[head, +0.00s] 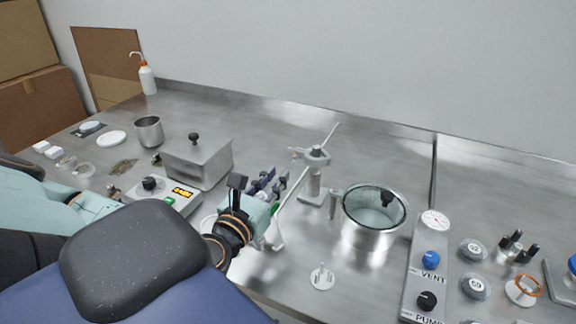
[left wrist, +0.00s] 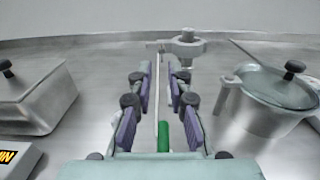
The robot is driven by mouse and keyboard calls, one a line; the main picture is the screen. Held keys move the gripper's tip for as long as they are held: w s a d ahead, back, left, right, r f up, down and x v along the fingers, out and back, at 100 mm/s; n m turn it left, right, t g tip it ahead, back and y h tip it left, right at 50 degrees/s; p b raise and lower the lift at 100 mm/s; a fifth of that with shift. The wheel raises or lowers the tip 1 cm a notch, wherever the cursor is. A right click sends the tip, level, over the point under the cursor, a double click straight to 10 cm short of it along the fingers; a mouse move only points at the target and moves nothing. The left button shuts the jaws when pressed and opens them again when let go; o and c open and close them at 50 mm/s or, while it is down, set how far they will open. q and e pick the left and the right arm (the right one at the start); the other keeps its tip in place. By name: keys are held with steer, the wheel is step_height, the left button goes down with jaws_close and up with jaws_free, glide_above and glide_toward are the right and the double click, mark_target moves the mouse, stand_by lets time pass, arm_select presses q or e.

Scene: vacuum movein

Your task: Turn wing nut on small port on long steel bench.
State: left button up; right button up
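The small port (head: 314,172) is a grey upright post on the long steel bench (head: 370,125), with a wider clamp-like collar on top. The collar also shows in the left wrist view (left wrist: 187,46). A small piece sticks out of the collar's left side; it may be the wing nut, but it is too small to be sure. My left gripper (head: 268,182) is in front of and left of the port, apart from it. In the left wrist view its purple-padded fingers (left wrist: 160,98) are spread and point toward the port. A thin pale rod shows between them. My right gripper is not in view.
A steel pot with a clear lid (head: 375,216) stands right of the port. A lidded steel box (head: 198,160) stands left of my gripper. A gauge panel with VENT and PUMP knobs (head: 424,272) is farther right. Bench behind the port is clear.

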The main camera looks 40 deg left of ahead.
mark_target(293, 160)
arm_select(q)
steer(key=x, duration=0.1)
steer(key=b+x, duration=0.1)
steer(key=x, duration=0.1)
steer(key=b+x, duration=0.1)
steer(key=shift+w+d+f, duration=0.2)
steer(key=shift+w, duration=0.25)
steer(key=shift+w+a+b, duration=0.15)
steer(key=shift+w+b, duration=0.1)
steer(key=shift+b, duration=0.25)
steer(key=shift+w+a+r, duration=0.15)
steer(key=shift+w+a, duration=0.05)
steer(key=shift+a, duration=0.1)
steer(key=shift+w+b, duration=0.3)
steer(key=shift+w, duration=0.1)
steer(key=shift+s, duration=0.2)
steer(key=shift+c, duration=1.3)
steer(key=shift+w, duration=0.1)
jaws_close()
